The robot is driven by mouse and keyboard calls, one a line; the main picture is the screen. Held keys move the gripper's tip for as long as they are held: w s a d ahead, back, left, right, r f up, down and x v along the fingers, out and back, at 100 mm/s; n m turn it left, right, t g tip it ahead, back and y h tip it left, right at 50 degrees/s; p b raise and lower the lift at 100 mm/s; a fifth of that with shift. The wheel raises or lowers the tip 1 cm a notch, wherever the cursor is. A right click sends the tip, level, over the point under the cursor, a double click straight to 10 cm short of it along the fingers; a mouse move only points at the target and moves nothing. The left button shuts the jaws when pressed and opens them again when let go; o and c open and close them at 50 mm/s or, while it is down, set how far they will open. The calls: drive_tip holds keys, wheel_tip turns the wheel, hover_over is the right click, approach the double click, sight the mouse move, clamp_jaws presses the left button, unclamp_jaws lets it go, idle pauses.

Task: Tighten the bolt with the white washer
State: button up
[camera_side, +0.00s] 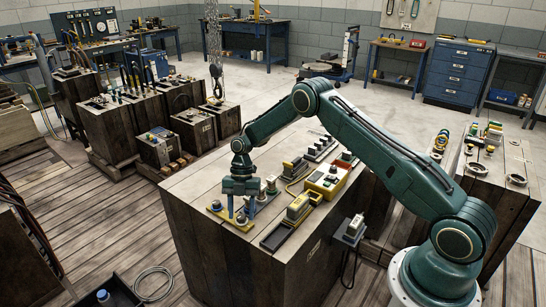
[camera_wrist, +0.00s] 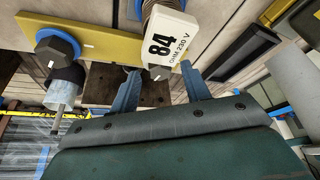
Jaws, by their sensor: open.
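My gripper (camera_side: 241,211) points down over a yellow plate (camera_side: 222,216) at the near left corner of the wooden bench block. It also shows in the wrist view (camera_wrist: 160,70), its two blue fingers apart, with no clear grip on anything. In the wrist view the yellow plate (camera_wrist: 108,38) carries a dark hex bolt (camera_wrist: 56,46) with a blue washer (camera_wrist: 49,33), left of my fingers. I cannot make out a white washer in either view.
A grey shafted part (camera_wrist: 62,90) is close to my left finger. A chain hook (camera_side: 216,82) hangs behind.

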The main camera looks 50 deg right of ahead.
drive_tip(key=shift+f, duration=0.25)
drive_tip(key=c, duration=1)
